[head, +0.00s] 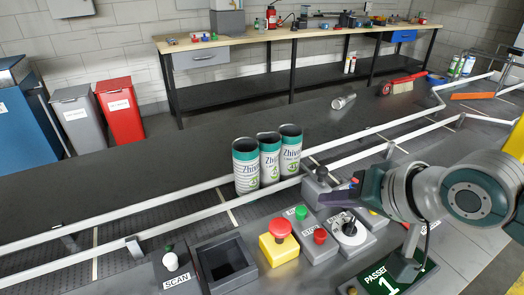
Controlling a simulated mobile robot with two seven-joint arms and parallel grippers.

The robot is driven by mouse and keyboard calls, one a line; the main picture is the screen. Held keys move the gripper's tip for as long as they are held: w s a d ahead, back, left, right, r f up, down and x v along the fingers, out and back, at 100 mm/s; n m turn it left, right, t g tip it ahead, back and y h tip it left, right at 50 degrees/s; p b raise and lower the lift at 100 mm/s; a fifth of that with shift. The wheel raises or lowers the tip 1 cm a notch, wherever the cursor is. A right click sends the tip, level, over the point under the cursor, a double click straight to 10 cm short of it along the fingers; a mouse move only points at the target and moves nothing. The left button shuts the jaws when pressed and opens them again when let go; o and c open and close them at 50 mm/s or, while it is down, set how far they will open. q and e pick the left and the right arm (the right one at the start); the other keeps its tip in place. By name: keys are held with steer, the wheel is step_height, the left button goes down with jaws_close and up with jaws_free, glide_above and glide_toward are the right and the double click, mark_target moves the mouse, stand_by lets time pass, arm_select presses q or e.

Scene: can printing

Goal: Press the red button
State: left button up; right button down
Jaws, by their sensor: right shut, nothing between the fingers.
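A large red mushroom button (280,228) sits on a yellow box (278,250) on the front panel. To its right, a smaller red button (320,236) sits on a grey box (312,254), with a green button (301,213) behind it. My right gripper (326,199) reaches in from the right, above the controls behind and right of the smaller red button. It is shut and empty, apart from both red buttons. The part of the panel beneath it is partly hidden. My left gripper is not in view.
Three labelled cans (270,162) stand together on the conveyor, behind the panel. A white SCAN button (170,262) and an open square bin (227,262) lie left of the yellow box. A selector box (352,238) is right of the smaller red button; a green PASSED sign (388,284) is in front.

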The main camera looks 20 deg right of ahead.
steer(key=b, duration=0.4)
glide_above(320, 236)
steer(key=f, duration=0.4)
steer(key=shift+s+d+f, duration=0.2)
steer(key=shift+s+d, duration=0.05)
steer(key=shift+s, duration=0.1)
steer(key=shift+f+b, duration=0.35)
steer(key=shift+f, duration=0.55)
steer(key=shift+f, duration=0.1)
stand_by(0.4)
steer(key=shift+f, duration=0.3)
